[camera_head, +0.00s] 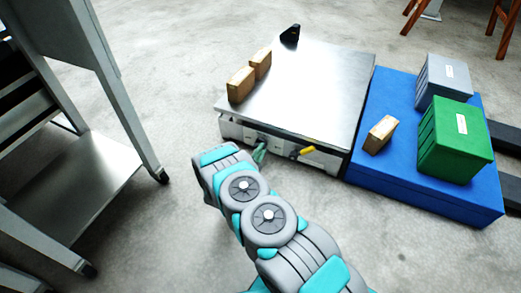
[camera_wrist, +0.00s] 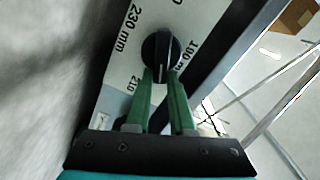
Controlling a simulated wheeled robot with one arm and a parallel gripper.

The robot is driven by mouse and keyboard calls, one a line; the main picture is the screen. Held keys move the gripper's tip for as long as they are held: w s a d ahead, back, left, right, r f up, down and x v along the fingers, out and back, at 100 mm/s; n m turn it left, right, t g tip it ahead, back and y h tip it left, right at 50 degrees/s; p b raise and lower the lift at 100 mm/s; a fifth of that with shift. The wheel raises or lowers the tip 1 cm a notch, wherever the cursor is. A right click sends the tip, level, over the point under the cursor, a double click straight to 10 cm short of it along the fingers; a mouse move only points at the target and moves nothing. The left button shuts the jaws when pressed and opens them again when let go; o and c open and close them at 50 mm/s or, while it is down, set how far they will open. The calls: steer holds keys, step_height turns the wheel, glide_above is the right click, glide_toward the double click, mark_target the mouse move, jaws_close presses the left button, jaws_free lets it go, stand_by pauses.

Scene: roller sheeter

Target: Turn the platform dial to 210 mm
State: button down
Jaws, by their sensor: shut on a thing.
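The platform dial (camera_wrist: 155,45) is a round black knob on a pale scale plate (camera_wrist: 122,62) in the wrist view. The plate carries printed marks; "230 mm" lies left of the knob, "210" lower left, and another partly covered mark to the right. A thin light line shows on the knob's grip; which mark it points to I cannot tell. My gripper (camera_wrist: 161,74) has its two green fingers shut on the knob's raised grip. In the head view my gripper (camera_head: 260,153) is at the front edge of the metal platform (camera_head: 310,90); the dial is hidden there.
A yellow lever (camera_head: 303,152) sits right of my gripper on the platform's front. Two cardboard boxes (camera_head: 240,84) stand on the platform. A blue base (camera_head: 384,170) on the right bears green (camera_head: 455,142) and grey crates (camera_head: 443,82). A metal rack (camera_head: 95,165) stands left.

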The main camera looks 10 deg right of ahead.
steer(key=shift+d+f+m+b, duration=0.1)
steer(key=shift+f+m+b, duration=0.15)
steer(key=shift+m, duration=0.9)
steer(key=shift+d+f+m+b, duration=0.1)
steer(key=shift+f+m, duration=0.1)
steer(key=shift+m, duration=0.95)
steer(key=c, duration=0.8)
jaws_free()
steer(key=shift+s+a, duration=0.1)
steer(key=shift+a, duration=0.05)
steer(key=v, duration=0.7)
steer(key=shift+s+a, duration=0.15)
steer(key=shift+s, duration=0.1)
